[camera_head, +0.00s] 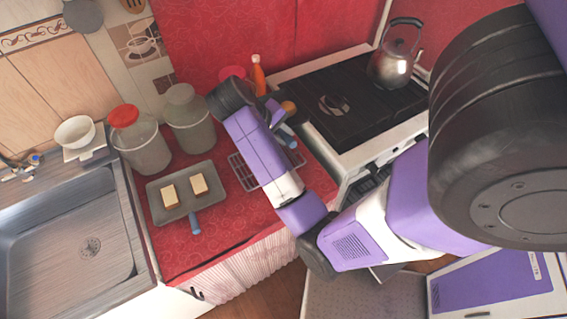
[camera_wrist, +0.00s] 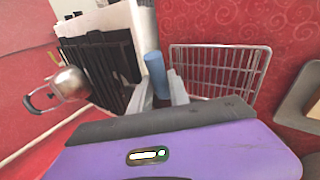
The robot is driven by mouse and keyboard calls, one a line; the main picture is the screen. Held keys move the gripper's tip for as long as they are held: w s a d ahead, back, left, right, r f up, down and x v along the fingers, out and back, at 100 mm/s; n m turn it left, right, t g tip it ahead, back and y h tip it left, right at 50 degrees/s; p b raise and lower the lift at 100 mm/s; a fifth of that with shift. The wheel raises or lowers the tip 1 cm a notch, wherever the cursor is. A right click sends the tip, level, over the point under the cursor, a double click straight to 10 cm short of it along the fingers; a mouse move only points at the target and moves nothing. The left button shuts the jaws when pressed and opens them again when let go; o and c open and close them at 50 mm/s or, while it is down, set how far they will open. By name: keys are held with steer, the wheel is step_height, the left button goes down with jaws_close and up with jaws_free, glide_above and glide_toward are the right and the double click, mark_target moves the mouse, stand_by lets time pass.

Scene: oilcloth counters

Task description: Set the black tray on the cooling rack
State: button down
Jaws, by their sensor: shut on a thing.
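My gripper (camera_head: 281,122) is over the red counter beside the stove's left edge. In the wrist view, its fingers (camera_wrist: 160,92) are shut on a blue handle (camera_wrist: 155,72). Blue also shows by the fingers in the head view. Black surfaces lie left of the handle in the wrist view. I cannot separate a black tray from the dark stove top there. The wire cooling rack (camera_wrist: 218,68) looks empty, to the right of the fingers. In the head view, my arm partly covers the rack (camera_head: 241,173).
A grey tray (camera_head: 158,213) with two bread slices (camera_head: 169,194) and a blue handle lies left of the rack. Two jars (camera_head: 145,150) stand behind it. An orange bottle (camera_head: 258,78) and the stove (camera_head: 360,85) with a kettle (camera_head: 391,68) are beyond. The sink (camera_head: 60,240) is left.

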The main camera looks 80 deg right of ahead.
steer(key=shift+f+b, duration=0.95)
steer(key=shift+f, duration=5.9)
steer(key=c, duration=1.2)
jaws_free()
steer(key=shift+c, duration=0.2)
steer(key=shift+a, duration=0.1)
steer(key=p+v, duration=0.2)
steer(key=v, duration=0.9)
steer(key=shift+w+r, duration=0.15)
steer(key=shift+r, duration=0.2)
steer(key=shift+a+p, duration=0.15)
steer(key=shift+p, duration=0.15)
